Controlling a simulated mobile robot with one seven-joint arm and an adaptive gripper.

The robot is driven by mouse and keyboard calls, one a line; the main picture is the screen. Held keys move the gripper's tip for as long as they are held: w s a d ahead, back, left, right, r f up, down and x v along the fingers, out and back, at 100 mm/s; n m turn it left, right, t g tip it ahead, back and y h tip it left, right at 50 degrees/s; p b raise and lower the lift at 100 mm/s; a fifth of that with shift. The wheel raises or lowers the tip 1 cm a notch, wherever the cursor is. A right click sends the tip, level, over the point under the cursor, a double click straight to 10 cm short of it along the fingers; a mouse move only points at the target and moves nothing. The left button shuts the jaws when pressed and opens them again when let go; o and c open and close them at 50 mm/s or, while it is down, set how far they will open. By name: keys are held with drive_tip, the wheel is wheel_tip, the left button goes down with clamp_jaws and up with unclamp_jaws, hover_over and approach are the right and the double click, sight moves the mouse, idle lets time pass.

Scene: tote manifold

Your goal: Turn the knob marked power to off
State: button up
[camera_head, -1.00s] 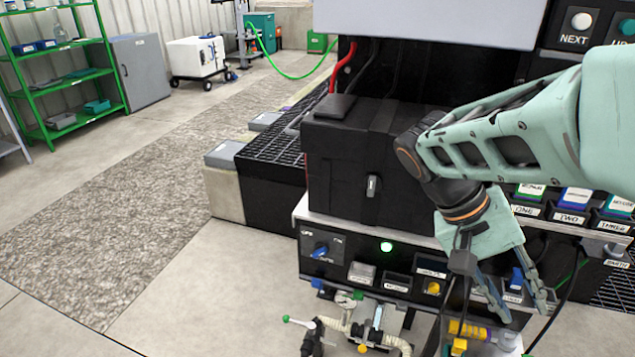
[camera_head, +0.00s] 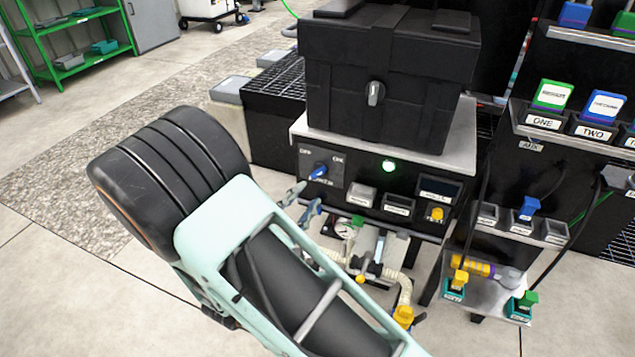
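The power knob (camera_head: 318,172) is a small blue handle on the black front panel, with OFF marked at its upper left and ON at its upper right. It sits slanted, and I cannot tell which mark it points to. My gripper (camera_head: 301,203) is just below and left of the knob. Its two grey-blue fingertips show apart, with nothing seen between them. They look clear of the knob, though depth is hard to judge. My arm hides the rest of the gripper.
Pipes and a yellow-handled valve (camera_head: 403,316) are below. Labelled bins and a side tray (camera_head: 490,292) are to the right. Open floor lies to the left.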

sight(316, 176)
drive_tip(key=shift+n+y, duration=0.6)
drive_tip(key=w, duration=0.3)
drive_tip(key=w+d+f+b, duration=0.1)
drive_tip(key=w, duration=0.2)
drive_tip(key=w+f+b, duration=0.1)
drive_tip(key=w, duration=0.2)
drive_tip(key=shift+w+d, duration=0.35)
clamp_jaws()
